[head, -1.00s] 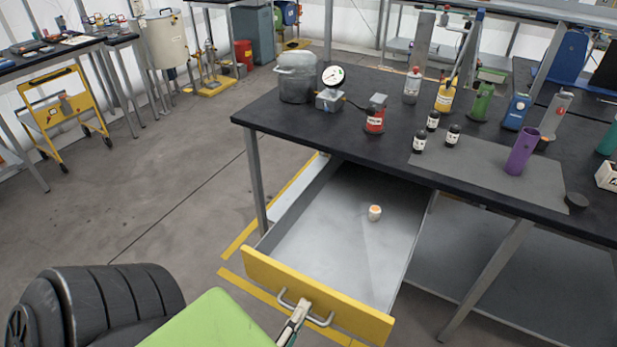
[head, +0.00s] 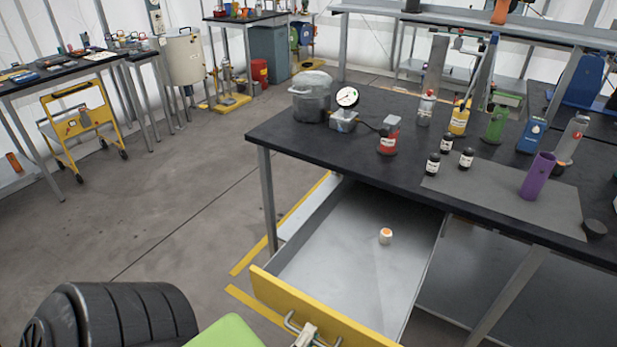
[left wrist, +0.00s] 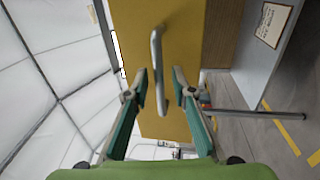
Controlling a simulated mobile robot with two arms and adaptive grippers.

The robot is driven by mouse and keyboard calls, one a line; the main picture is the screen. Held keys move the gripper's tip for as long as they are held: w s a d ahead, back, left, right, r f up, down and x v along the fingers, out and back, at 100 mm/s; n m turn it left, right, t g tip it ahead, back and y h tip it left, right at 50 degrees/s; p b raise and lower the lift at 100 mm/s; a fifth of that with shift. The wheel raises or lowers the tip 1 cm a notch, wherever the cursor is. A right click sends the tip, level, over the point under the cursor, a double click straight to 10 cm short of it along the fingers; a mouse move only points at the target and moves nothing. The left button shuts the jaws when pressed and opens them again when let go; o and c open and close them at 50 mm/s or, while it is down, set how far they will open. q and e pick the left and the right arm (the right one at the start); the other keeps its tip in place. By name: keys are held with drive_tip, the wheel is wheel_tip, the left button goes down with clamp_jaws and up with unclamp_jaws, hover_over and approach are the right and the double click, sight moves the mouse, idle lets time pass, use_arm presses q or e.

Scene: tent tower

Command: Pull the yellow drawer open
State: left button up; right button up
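The yellow drawer (head: 340,327) is pulled well out from under the black-topped bench, its grey inside in plain view. Its yellow front also shows in the left wrist view (left wrist: 185,45). The metal handle (left wrist: 157,60) is a bar on that front. My left gripper (left wrist: 160,75) is at the handle, with one finger on each side of the bar. Gaps show between the fingers and the bar, so it looks open. In the head view the gripper is at the bottom edge, partly cut off. My right gripper is not in view.
A small white jar with an orange top (head: 386,236) stands in the drawer. The bench (head: 330,150) carries a pot (head: 312,98), a gauge, bottles and a purple cylinder (head: 538,176). A yellow cart (head: 82,122) stands at the left.

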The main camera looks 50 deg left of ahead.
use_arm(q)
drive_tip(key=v, duration=1.1)
drive_tip(key=shift+s, duration=0.15)
drive_tip(key=shift+f, duration=0.1)
